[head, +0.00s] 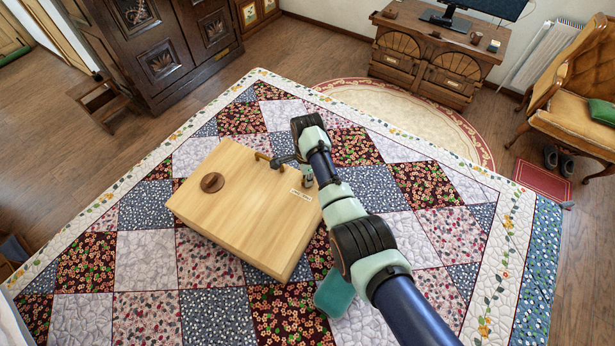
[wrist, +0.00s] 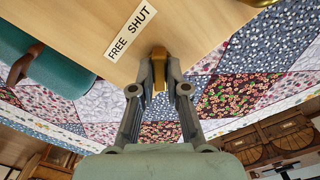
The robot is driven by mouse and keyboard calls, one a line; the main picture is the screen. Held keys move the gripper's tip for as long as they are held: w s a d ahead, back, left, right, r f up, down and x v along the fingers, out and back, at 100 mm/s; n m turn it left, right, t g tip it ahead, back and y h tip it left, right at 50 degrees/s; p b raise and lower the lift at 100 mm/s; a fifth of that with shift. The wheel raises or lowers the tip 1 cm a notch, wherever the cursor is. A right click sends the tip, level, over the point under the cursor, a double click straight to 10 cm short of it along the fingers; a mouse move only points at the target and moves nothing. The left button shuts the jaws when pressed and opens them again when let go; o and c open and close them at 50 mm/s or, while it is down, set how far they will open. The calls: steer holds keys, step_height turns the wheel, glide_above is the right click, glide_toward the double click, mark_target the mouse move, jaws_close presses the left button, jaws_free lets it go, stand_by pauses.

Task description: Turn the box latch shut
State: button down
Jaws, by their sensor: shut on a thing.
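The box (head: 235,205) is a light wooden block with a round dark knob (head: 212,182) on top, lying on the quilt. A brass latch piece (wrist: 160,76) stands at the box's edge in the wrist view. My gripper (wrist: 160,70) is shut on it, one finger on each side. In the head view my gripper (head: 284,161) reaches the box's far edge. A white label (wrist: 130,32) reading "FREE SHUT" lies beside the latch; it also shows in the head view (head: 300,194). The fingers hide part of the latch, so its exact turn cannot be told.
A teal cushion-like thing (head: 334,294) lies near the box's right corner. The patchwork quilt (head: 150,262) around the box is mostly clear. A desk (head: 436,55) stands beyond.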

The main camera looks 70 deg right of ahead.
stand_by(0.4)
steer(key=c, duration=1.2)
jaws_free()
steer(key=shift+o, duration=0.2)
steer(key=shift+r, duration=0.1)
step_height(320, 180, up, 12)
